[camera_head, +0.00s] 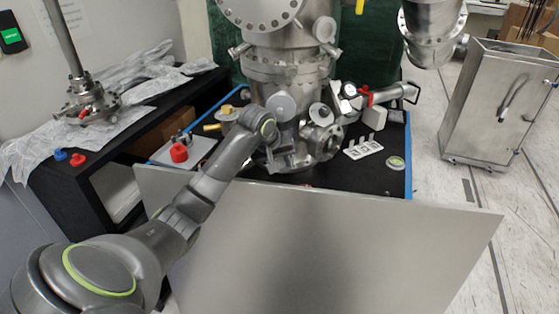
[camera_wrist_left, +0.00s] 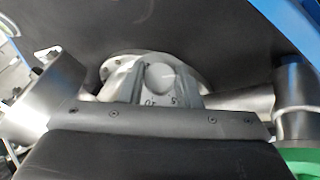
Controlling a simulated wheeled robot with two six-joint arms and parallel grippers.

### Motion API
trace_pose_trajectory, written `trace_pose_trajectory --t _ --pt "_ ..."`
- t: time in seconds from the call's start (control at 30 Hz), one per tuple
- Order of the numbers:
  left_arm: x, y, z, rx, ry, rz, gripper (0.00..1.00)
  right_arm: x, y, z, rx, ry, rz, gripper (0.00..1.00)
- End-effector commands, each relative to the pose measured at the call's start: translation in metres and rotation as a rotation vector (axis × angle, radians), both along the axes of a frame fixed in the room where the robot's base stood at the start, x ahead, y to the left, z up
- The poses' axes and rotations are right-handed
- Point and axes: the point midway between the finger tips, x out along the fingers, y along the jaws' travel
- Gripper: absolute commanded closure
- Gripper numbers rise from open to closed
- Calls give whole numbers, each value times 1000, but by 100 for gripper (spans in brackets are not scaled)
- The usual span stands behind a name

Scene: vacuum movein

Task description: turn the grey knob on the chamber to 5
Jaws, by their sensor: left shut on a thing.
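The grey knob (camera_wrist_left: 160,77) shows in the left wrist view as a round pale cap between the two fingers of my left gripper (camera_wrist_left: 159,65). The gripper is shut on it. A round metal dial or flange lies behind the knob, with the marks 10 and 5 visible near its lower edge. Which mark the knob points to I cannot tell. In the head view my left gripper (camera_head: 270,154) reaches the lower front of the metal chamber (camera_head: 285,70), and my wrist hides the knob there. My right gripper is in neither view.
A large grey panel (camera_head: 320,250) stands in front of the black bench top (camera_head: 345,178). A red knob (camera_head: 179,152) on a plate is left of the chamber. A white block (camera_head: 362,150) and a red-handled valve (camera_head: 380,95) are to its right. A steel cabinet (camera_head: 497,105) stands further right.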

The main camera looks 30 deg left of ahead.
Motion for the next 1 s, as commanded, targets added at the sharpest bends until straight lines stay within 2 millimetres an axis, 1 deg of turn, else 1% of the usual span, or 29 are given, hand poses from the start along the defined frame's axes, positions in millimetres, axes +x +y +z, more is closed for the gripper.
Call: trace_pose_trajectory --t 0.03,0.13,0.27,0.5,0.7,0.8,1.0 --pt "0 0 3 11 6 -3 92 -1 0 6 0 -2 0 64" --pt "0 -1 5 40 24 -17 92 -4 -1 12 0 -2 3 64" --pt "1 -2 8 100 59 -43 92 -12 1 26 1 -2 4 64" --pt "1 -5 9 260 149 -111 92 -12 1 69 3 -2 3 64" --pt "2 -6 8 417 234 -177 92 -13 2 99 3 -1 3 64" --pt "3 -7 6 494 274 -211 92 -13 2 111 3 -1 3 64" --pt "3 -8 3 635 349 -269 92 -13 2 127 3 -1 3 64"
